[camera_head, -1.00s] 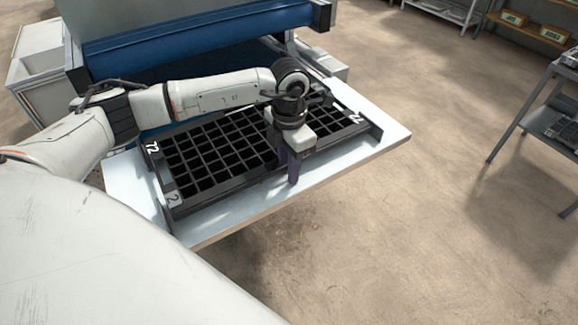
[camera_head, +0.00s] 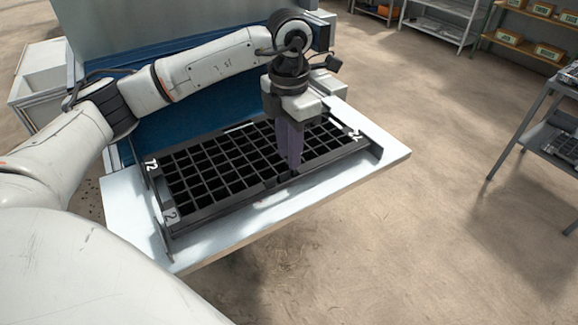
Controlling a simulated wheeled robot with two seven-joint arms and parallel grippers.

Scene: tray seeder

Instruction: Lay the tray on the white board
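The black seed tray (camera_head: 225,205), a grid of square cells with white 72 marks at its ends, lies flat on the white board (camera_head: 330,181), between dark rails at its left and right ends. My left gripper (camera_head: 293,168) points down over the tray's front rim, right of the middle. Its purplish fingers overlap the rim in the picture and look clear of it, with no tray lifted along with them. The fingers line up in this view, so any gap between them is hidden. My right gripper is out of view.
A machine with a blue roller or cover (camera_head: 190,110) stands behind the board. A grey rack (camera_head: 530,125) is at right, shelves (camera_head: 520,45) behind. Open floor lies in front and to the right of the board.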

